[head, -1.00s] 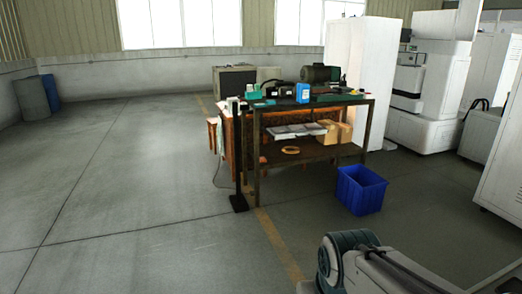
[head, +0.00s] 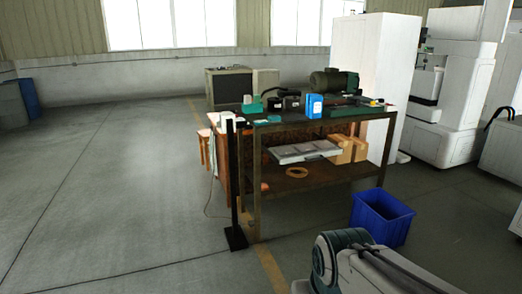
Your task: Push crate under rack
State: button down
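A blue open crate (head: 378,222) stands on the concrete floor at the right front corner of the rack, outside its legs. The rack (head: 300,186) is a dark metal frame with a top and a lower shelf. The lower shelf holds a flat grey stack, cardboard boxes and a ring. Part of my arm shows at the bottom right, in front of the crate in the picture and apart from it. My gripper is out of view.
A black post (head: 235,190) on a square base stands at the rack's left front leg. A wooden stool (head: 205,147) is behind it. White machines (head: 448,90) and a tall white cabinet (head: 372,75) stand at the right and behind. The floor at left is clear.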

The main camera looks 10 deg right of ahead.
aim_at(386, 218)
jog(key=i, duration=1.65)
jog(key=z, duration=3.4)
jog(key=i, duration=1.1)
jog(key=u, duration=2.35)
